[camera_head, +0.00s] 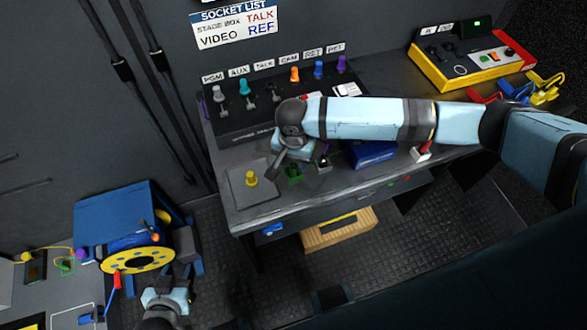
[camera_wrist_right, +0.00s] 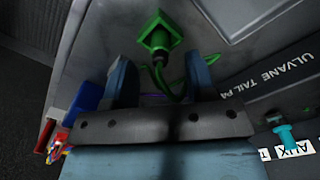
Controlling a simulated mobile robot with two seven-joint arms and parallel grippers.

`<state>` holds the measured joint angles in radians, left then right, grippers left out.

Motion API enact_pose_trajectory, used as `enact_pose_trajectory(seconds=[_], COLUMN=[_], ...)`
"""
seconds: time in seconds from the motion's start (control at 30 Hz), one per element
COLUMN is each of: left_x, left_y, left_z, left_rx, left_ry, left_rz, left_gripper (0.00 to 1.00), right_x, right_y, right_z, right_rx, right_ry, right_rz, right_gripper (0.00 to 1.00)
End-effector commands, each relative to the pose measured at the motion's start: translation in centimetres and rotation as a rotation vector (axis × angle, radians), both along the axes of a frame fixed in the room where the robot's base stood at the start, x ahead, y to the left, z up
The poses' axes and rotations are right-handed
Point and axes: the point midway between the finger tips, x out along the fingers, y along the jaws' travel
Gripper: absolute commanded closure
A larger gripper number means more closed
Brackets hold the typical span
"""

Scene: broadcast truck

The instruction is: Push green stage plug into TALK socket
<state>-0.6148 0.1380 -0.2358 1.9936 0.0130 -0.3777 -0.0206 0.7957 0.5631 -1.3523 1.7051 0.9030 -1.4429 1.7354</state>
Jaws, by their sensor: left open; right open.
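The green plug (camera_wrist_right: 158,43) has a square green flange, a dark round part and a green cable. In the head view its green part (camera_head: 294,173) shows on the desk just below my right gripper (camera_head: 287,160). In the right wrist view my right gripper (camera_wrist_right: 160,85) is open, its blue fingers on either side of the plug's near end; I cannot tell whether they touch it. A TALK label (camera_head: 264,65) is on the back panel between AUX and CAM; I cannot make out the socket itself. My left gripper (camera_head: 166,295) is open, low at the bottom left, away from the desk.
A yellow plug (camera_head: 251,179) stands on a grey plate at the desk's left end. Coloured knobs, such as an orange one (camera_head: 294,73), and small levers line the panel. A blue box (camera_head: 371,153) lies under my right arm. A blue cable reel (camera_head: 124,228) stands left.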

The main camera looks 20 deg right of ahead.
Motion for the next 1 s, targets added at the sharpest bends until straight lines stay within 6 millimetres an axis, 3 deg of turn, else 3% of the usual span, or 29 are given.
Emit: enact_pose_trajectory(seconds=[0.2,0.43,0.47,0.67,1.0], left_x=[0.0,0.0,0.0,0.0,0.0], left_y=[0.1,0.1,0.1,0.1,0.1], left_z=[0.1,0.0,0.0,0.0,0.1], left_rx=[0.001,0.002,0.002,0.003,0.002], left_ry=[0.000,-0.001,-0.001,-0.001,-0.001], left_rz=[0.000,0.000,0.000,0.001,0.000], left_gripper=[0.57,0.57,0.57,0.57,0.57], right_x=[-0.1,-0.1,0.0,0.0,0.0], right_y=[0.0,0.0,0.0,0.0,0.0], right_z=[-2.5,-2.8,-2.8,-2.7,-2.6], right_rx=[0.000,0.002,0.002,0.001,0.000], right_ry=[0.000,-0.001,-0.001,-0.001,-0.001], right_rz=[0.001,0.001,0.001,0.001,0.000], right_gripper=[0.49,0.49,0.51,0.97,1.00])
